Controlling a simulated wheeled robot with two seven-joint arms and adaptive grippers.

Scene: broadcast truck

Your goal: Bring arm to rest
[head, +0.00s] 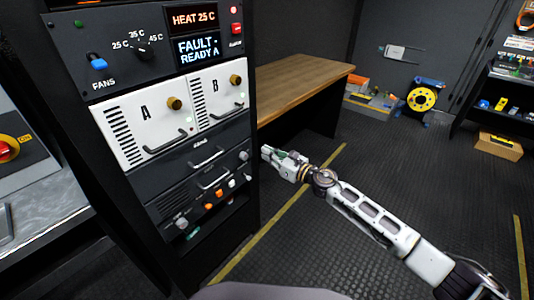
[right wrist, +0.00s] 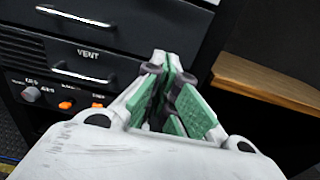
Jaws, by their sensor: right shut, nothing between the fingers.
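My right arm reaches in from the lower right in the head view. Its gripper (head: 268,153) is beside the lower right side of the equipment rack (head: 222,165), in front of the wooden bench. In the right wrist view my right gripper (right wrist: 168,62) shows its green-padded fingers shut together, with nothing between them. The rack's drawers, one marked VENT (right wrist: 88,53), lie to the left of the fingers in that view. I cannot tell the exact gap between fingers and rack. My left gripper is not in view.
The rack has white modules A (head: 145,115) and B (head: 217,92) and a display reading FAULT READY A (head: 198,49). A wooden bench (head: 300,85) stands behind the gripper. A yellow reel (head: 422,99) stands at the back. The dark floor at right is mostly open.

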